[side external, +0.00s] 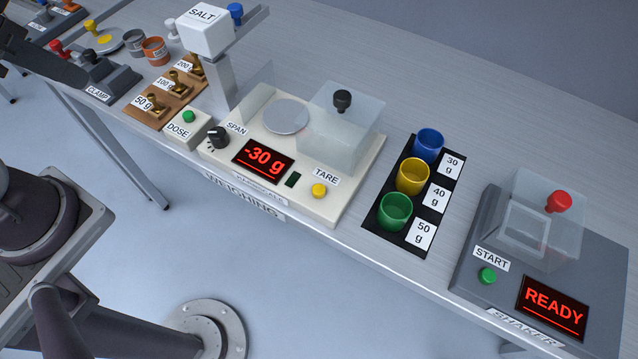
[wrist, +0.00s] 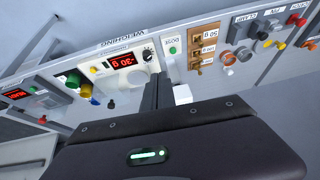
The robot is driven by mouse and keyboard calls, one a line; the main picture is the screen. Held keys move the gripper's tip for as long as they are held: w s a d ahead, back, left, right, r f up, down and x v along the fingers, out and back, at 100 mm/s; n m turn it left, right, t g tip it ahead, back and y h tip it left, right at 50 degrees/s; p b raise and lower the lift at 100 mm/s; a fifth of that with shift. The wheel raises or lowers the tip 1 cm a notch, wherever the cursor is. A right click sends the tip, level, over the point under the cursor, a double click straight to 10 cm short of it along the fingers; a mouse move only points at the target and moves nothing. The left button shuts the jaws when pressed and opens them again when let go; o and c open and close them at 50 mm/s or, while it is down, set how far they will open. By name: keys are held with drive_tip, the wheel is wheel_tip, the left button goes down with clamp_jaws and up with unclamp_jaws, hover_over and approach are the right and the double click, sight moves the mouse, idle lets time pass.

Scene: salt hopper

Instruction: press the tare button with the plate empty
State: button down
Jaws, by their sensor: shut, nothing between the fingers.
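The weighing scale (side external: 270,185) stands on the bench with its red display (side external: 263,161) reading -30 g. Its round metal plate (side external: 286,116) is bare. The yellow tare button (side external: 319,190) is at the scale's front right, beside the TARE label; the button also shows in the wrist view (wrist: 94,70). A clear cover (side external: 345,130) with a black knob stands right of the plate, leaving the plate uncovered. My gripper (wrist: 158,90) is shut and empty in the wrist view, apart from the button.
The salt hopper (side external: 205,33) rises behind left of the scale, near the green dose button (side external: 188,116). Blue, yellow and green cups (side external: 395,211) stand in a black rack to the right. The shaker (side external: 470,270) reads READY. Brass weights (side external: 155,102) sit at left.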

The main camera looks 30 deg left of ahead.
drive_tip(key=w+f+m+t+y, duration=0.1)
drive_tip(key=w+f+m+y, duration=0.25)
drive_tip(key=w, duration=0.55)
drive_tip(key=m+t+h, duration=0.2)
drive_tip(key=m+h, duration=0.6)
drive_tip(key=m, duration=0.2)
hover_over(314, 191)
wheel_tip(314, 191, down, 9)
drive_tip(key=shift+r, duration=0.2)
drive_tip(key=shift+s, duration=0.1)
drive_tip(key=shift+f, duration=4.4)
drive_tip(key=shift+f, duration=0.4)
